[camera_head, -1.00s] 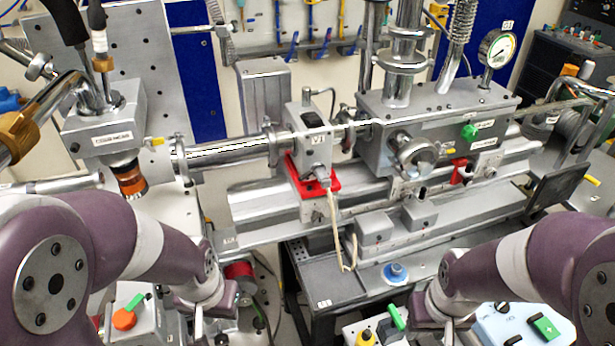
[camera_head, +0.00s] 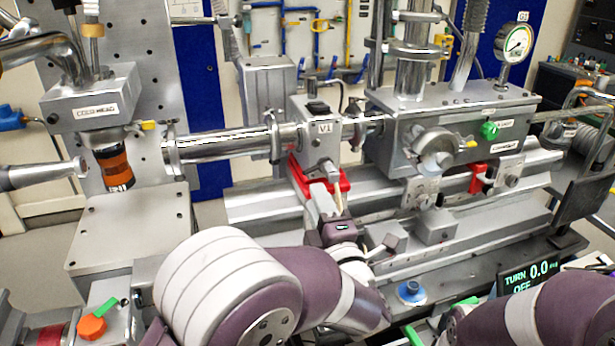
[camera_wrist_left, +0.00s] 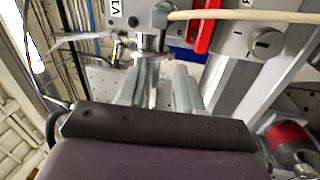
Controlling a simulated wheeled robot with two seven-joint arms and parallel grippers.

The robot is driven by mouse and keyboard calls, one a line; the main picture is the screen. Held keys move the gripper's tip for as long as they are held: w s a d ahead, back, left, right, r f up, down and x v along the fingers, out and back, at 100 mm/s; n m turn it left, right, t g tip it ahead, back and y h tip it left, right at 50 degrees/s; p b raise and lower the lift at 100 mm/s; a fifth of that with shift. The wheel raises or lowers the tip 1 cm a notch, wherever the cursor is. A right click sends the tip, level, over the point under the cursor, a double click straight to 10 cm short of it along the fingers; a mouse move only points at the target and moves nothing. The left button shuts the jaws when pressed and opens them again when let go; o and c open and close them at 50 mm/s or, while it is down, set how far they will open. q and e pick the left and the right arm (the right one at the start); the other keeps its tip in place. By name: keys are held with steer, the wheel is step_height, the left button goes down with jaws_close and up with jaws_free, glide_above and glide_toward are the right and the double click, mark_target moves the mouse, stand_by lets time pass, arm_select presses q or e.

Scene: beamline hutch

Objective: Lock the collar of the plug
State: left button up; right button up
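The V1 box (camera_head: 318,130) stands on the beam pipe with a red bracket (camera_head: 342,183) at its foot. The plug (camera_head: 326,170) is on its lower front. My left gripper (camera_head: 324,197) is just below and in front of it. In the left wrist view the gripper's fingers (camera_wrist_left: 160,85) stand apart and point toward the plug (camera_wrist_left: 161,14), which has a cream cable (camera_wrist_left: 240,15) running right. No grip on the collar shows; the collar's lock state is too small to tell. My right arm shows at the lower right; its gripper is outside the frame.
A large chamber with a green knob (camera_head: 489,130) and a gauge (camera_head: 517,40) stands to the right. The cold head (camera_head: 100,112) is at the left. A display (camera_head: 530,278) reads TURN 0.0, OFF. The rail (camera_head: 260,206) runs under the box.

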mark_target(311, 170)
arm_select(q)
steer(key=p+x, duration=0.1)
steer(key=x, duration=0.6)
jaws_close()
